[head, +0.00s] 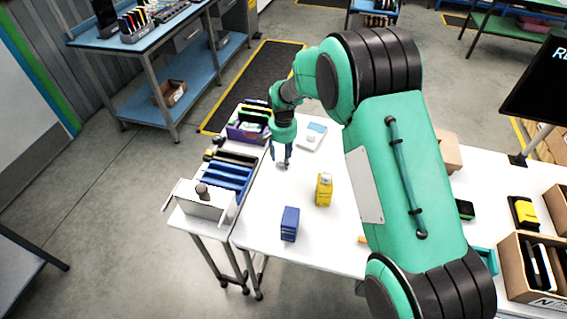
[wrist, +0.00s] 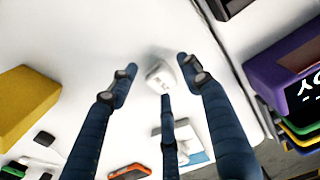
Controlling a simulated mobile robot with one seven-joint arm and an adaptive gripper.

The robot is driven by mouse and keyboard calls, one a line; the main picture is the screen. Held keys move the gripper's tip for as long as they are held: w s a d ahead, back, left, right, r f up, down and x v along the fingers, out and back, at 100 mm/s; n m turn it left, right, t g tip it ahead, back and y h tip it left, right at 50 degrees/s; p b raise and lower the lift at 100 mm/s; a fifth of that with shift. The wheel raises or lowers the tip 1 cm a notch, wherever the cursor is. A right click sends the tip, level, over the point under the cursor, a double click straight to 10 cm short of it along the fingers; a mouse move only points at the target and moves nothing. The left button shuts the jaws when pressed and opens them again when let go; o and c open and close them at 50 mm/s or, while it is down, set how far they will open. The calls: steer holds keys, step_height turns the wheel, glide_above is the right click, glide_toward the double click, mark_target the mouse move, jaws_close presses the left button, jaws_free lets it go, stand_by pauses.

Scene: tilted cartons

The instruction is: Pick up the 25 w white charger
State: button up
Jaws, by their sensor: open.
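A small white block-shaped charger (wrist: 160,74) lies on the white table in the wrist view, between the spread fingertips of my gripper (wrist: 157,77). Its wattage cannot be read. My gripper is open and empty, pointing down over it; the gap between fingers and charger is hard to judge. In the head view my gripper (head: 281,160) is above the left part of the table, and the charger is hard to make out at its fingertips. A second white item (head: 311,138) lies on a white and blue flat box (head: 318,129) behind my gripper; part of it is hidden by a finger in the wrist view.
A yellow carton (head: 324,190) and a blue carton (head: 290,224) stand on the white table (head: 262,215), nearer the front. A purple bin (head: 243,133) and blue trays (head: 228,178) line the left side. Bare table surrounds the charger.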

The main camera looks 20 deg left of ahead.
steer(key=shift+f, duration=0.8)
steer(key=shift+c, duration=0.2)
steer(key=c, duration=1.1)
